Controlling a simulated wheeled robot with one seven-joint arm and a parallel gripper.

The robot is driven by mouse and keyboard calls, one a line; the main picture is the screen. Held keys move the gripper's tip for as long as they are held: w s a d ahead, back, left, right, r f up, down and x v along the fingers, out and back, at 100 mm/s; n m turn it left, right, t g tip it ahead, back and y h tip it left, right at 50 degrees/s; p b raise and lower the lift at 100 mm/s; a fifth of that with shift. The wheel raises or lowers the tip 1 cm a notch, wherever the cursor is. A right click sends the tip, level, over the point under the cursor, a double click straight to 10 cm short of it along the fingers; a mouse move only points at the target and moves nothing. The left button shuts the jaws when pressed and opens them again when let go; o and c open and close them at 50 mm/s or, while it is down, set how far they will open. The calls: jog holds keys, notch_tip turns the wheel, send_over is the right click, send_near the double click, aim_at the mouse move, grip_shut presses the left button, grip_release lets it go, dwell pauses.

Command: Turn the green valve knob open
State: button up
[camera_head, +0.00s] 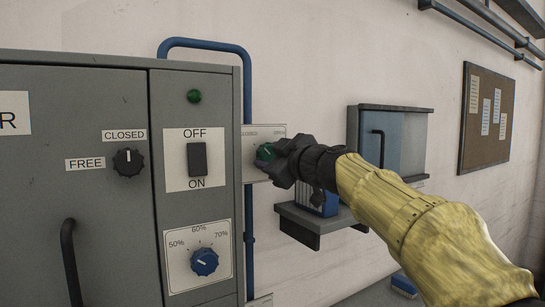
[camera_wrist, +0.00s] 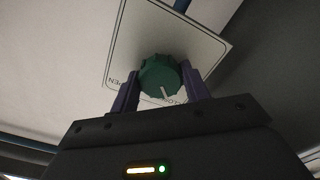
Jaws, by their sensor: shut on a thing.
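The green valve knob (camera_wrist: 158,72) is a ribbed round knob on a white plate (camera_wrist: 190,38). Its white pointer line points down and slightly right in the wrist view, near a partly hidden label that seems to read CLOSED. The OPEN label is left of the knob there, upside down. My gripper (camera_wrist: 160,86) has its purple fingers on both sides of the knob, shut on it. In the head view my gripper (camera_head: 266,156) reaches the knob (camera_head: 269,149) from the right and covers part of it.
A grey cabinet (camera_head: 75,215) on the left carries a black CLOSED/FREE knob (camera_head: 128,162), an OFF/ON switch (camera_head: 197,159), a blue percent dial (camera_head: 204,262) and a green lamp (camera_head: 194,97). A blue pipe (camera_head: 247,90) runs beside it. A shelf (camera_head: 300,218) stands below my wrist.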

jog(key=shift+f+m+b, duration=0.1)
jog(key=shift+m+b, duration=0.2)
jog(key=shift+m, duration=0.1)
jog(key=m+b, duration=0.2)
jog(key=m, duration=0.1)
jog(key=shift+f, duration=0.1)
jog(key=m+b, duration=0.1)
jog(key=m, duration=0.4)
jog(key=shift+m+b, duration=0.3)
jog(key=shift+b, duration=0.05)
jog(key=m, duration=0.4)
jog(key=shift+a, duration=0.1)
jog(key=m, duration=0.4)
jog(key=shift+m, duration=0.3)
jog(key=o, duration=1)
jog(key=shift+s, duration=0.1)
